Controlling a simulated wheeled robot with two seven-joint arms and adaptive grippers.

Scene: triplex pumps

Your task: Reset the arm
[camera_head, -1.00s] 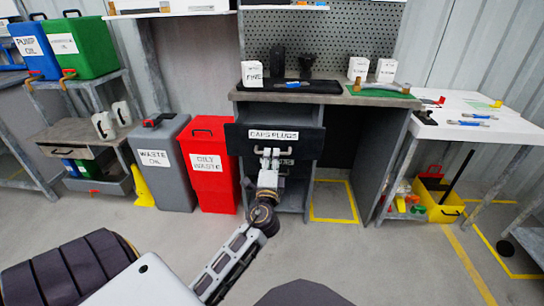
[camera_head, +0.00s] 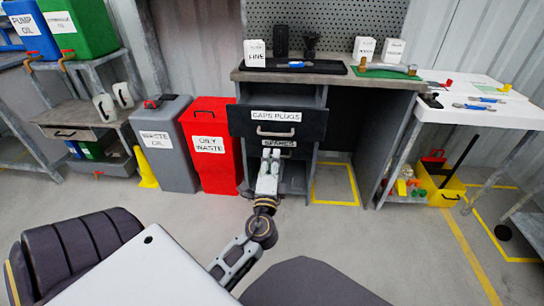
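My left gripper (camera_head: 271,153) is in front of the workbench cabinet, just below the handle (camera_head: 275,132) of the drawer labelled CAPS PLUGS (camera_head: 240,122). Its two pale fingers point up and away and look slightly apart, with nothing visible between them. The gripper covers part of the lower drawer labelled SPARES (camera_head: 291,153). The CAPS PLUGS drawer front stands out from the cabinet, with a dark gap above it. My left arm comes up from the bottom of the picture. My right gripper is not in view.
A red oily waste bin (camera_head: 210,165) and a grey waste oil bin (camera_head: 165,160) stand left of the cabinet. A white table (camera_head: 480,115) is at the right, with a yellow crate (camera_head: 445,185) beneath. The floor before the cabinet is open.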

